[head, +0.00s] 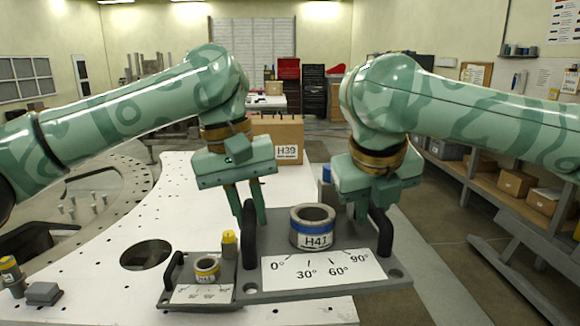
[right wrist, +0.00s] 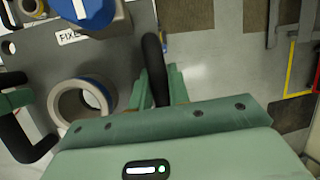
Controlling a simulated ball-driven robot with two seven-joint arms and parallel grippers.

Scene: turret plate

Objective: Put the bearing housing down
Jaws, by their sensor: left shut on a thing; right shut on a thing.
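The bearing housing, a grey ring with a blue band marked H41 (head: 312,230), stands upright on a grey plate (head: 398,272) with an angle scale from 0° to 90°. The ring also shows in the right wrist view (right wrist: 64,104). A black handle rises on each side of it. My left gripper (head: 252,212) is shut on the left handle (head: 249,238). My right gripper (head: 368,208) is shut on the right handle (head: 384,236), which also shows in the right wrist view (right wrist: 154,60). I cannot tell whether the plate rests on the table or hangs just above it.
A smaller plate (head: 168,300) with a yellow-banded ring (head: 206,269) and a yellow peg (head: 229,243) lies at the left. The white table (head: 100,255) has a round hole (head: 145,255). A box marked H39 (head: 276,133) stands behind. Shelves (head: 500,185) line the right.

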